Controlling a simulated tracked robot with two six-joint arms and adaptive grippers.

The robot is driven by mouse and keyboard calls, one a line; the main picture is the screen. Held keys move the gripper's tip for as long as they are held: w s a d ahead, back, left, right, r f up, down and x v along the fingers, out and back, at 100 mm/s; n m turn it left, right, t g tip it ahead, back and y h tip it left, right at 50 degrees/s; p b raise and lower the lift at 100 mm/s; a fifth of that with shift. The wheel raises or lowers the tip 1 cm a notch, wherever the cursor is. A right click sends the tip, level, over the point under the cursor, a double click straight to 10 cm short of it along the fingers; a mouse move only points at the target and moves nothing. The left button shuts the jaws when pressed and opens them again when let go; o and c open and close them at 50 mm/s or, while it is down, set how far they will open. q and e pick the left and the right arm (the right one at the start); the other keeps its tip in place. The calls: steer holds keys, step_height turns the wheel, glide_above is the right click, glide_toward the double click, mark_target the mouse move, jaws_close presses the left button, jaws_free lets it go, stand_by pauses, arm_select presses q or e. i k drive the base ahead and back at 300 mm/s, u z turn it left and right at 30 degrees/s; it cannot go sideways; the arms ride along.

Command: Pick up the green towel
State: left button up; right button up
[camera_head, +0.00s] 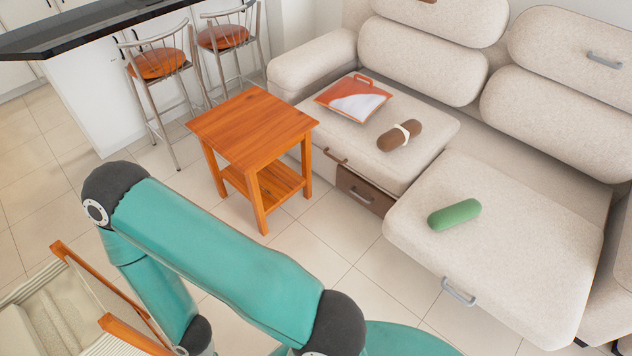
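The green towel (454,214) is a rolled green cylinder. It lies on the right seat cushion of the beige sofa (505,265), near the cushion's left side. Nothing touches or covers it. My teal arm crosses the lower left of the head view, well apart from the towel. Neither of my grippers shows in this view.
A brown roll with a pale band (399,135) and an orange-and-white bag (354,98) lie on the left seat. A wooden side table (252,126) stands beside the sofa. Two bar stools (157,66) stand by the counter (88,95). Tiled floor is clear before the sofa.

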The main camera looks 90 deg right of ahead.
mark_target(449, 216)
steer(key=u, duration=0.05)
steer(key=i, duration=0.25)
steer(key=z, duration=2.85)
steer(key=i, duration=0.2)
steer(key=z, duration=1.05)
steer(key=k, duration=0.75)
steer(key=z, duration=0.25)
steer(key=i, duration=0.7)
steer(key=u, duration=0.25)
